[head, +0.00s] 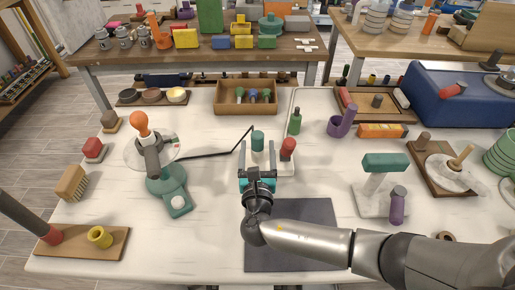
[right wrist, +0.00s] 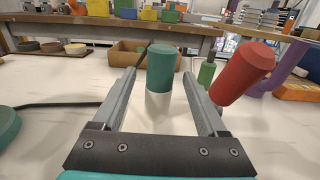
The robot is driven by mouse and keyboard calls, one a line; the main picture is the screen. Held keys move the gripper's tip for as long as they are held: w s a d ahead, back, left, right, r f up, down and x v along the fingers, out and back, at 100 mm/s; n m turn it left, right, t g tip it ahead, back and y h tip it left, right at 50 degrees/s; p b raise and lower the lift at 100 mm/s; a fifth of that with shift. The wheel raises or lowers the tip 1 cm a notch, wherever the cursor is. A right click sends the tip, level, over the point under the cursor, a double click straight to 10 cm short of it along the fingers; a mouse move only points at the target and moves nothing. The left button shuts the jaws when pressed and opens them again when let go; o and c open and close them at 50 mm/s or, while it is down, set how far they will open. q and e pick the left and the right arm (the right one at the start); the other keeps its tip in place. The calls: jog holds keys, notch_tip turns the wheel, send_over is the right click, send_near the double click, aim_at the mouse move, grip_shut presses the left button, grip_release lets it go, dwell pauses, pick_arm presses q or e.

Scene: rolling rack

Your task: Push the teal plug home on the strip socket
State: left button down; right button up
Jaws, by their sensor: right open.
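The teal plug (head: 257,140) is an upright cylinder on a white block of the strip socket (head: 273,170), at the middle of the table. The plug also shows in the right wrist view (right wrist: 160,66), above a pale base (right wrist: 160,100); I cannot tell how deep it sits. My right gripper (head: 257,176) is open, just in front of the plug. In the right wrist view its two fingers lie either side of the plug's line, with a gap on both sides. A red plug-like piece (head: 288,148) stands tilted to the right. My left gripper is not in view.
A green bottle-like piece (head: 295,122) and purple piece (head: 342,122) stand behind right. A wooden tray (head: 246,108) lies behind. A dark mat (head: 310,225) lies under my right arm.

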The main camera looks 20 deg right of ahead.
jog(key=p+v, duration=0.2)
jog(key=v, duration=1.3)
jog(key=shift+a, duration=0.1)
